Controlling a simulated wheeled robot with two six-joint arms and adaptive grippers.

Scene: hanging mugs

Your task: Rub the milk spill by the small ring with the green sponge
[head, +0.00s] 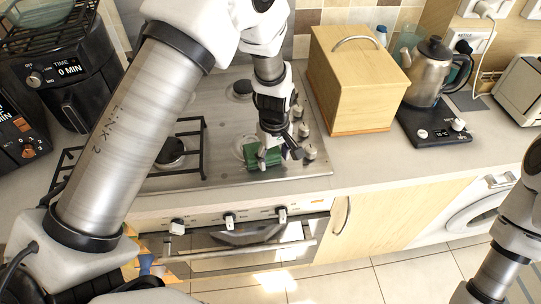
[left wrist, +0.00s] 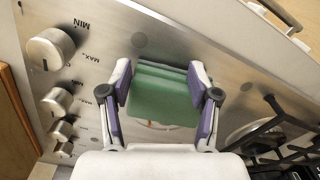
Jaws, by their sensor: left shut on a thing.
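My left gripper (head: 272,150) is over the front right of the steel hob (head: 222,108). It is shut on the green sponge (head: 251,158), which also shows between the two fingers in the left wrist view (left wrist: 160,96). The sponge is at or just above the hob surface; I cannot tell if it touches. The small ring (head: 241,146) is partly hidden by the sponge and gripper, with a pale patch around it. I cannot make out the milk spill clearly. My right arm shows at the right edge, but its gripper is out of view.
Control knobs (head: 309,152) line the hob's right side, close to my left gripper. A black pan support (head: 190,145) stands on the left. A wooden bread box (head: 355,85) and a kettle (head: 431,72) stand to the right. Bare counter runs along the front.

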